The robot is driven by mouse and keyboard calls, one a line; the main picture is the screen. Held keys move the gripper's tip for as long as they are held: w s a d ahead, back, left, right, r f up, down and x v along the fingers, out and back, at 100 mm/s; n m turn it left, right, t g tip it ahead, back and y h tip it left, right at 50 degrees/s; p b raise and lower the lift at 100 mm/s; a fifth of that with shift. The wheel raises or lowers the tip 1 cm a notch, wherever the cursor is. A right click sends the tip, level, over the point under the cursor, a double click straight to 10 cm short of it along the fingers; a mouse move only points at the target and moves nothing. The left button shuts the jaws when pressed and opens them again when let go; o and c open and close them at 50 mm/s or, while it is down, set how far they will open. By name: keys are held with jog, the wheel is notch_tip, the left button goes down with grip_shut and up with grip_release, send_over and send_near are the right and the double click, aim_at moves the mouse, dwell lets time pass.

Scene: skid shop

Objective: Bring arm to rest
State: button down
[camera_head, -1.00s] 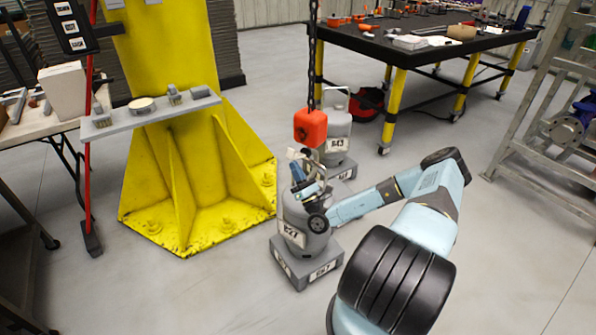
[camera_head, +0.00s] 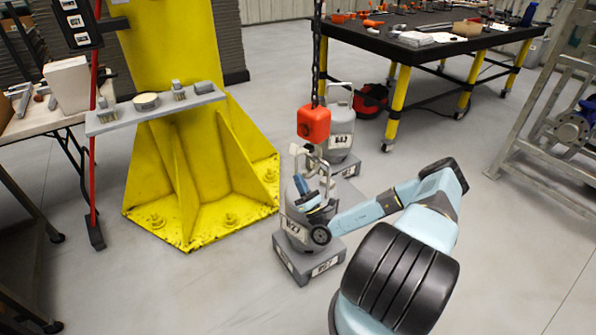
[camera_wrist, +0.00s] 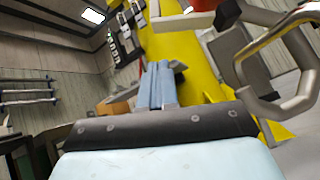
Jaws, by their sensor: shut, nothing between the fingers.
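My arm reaches from the lower right of the head view toward a grey canister (camera_head: 290,222) on a grey base block. My gripper (camera_head: 301,183) is beside the canister's upper part and its white top handle (camera_head: 322,160). In the wrist view my gripper's blue fingers (camera_wrist: 161,88) are together with nothing between them. A thick metal handle (camera_wrist: 295,95) shows close at the right of the wrist view. I cannot tell whether the gripper touches it.
A red hoist block (camera_head: 313,124) hangs on a chain just above the canister. A second grey canister (camera_head: 341,130) stands behind. A yellow column (camera_head: 165,170) with a shelf (camera_head: 150,110) is at left. A black table (camera_head: 420,50) stands at the back. Open floor lies at front left.

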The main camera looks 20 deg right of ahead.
jog(key=v, duration=0.7)
jog(key=shift+s+a, duration=0.2)
jog(key=s+a+r+n+g+y, duration=0.2)
jog(key=s+a+r+n+g, duration=0.1)
jog(key=r+n+g, duration=0.6)
jog(key=s+a+r+n+g+y, duration=0.2)
jog(key=a+r+n+g, duration=0.1)
jog(key=r+n+g, duration=0.65)
jog(key=s+a+r+n+g+y, duration=0.25)
jog(key=r+n+g, duration=0.45)
jog(key=n+g, duration=0.45)
jog(key=s+d+r+n+t+h, duration=0.1)
jog(key=s+r+n+t+h, duration=0.2)
jog(key=s+r, duration=0.7)
jog(key=s+d+r+n+t+h, duration=0.2)
jog(key=s+r+n+t+h, duration=0.2)
jog(key=r, duration=1.2)
jog(key=s+t+h, duration=0.3)
jog(key=s+h, duration=0.3)
jog(key=h, duration=0.1)
jog(key=shift+d+r, duration=0.25)
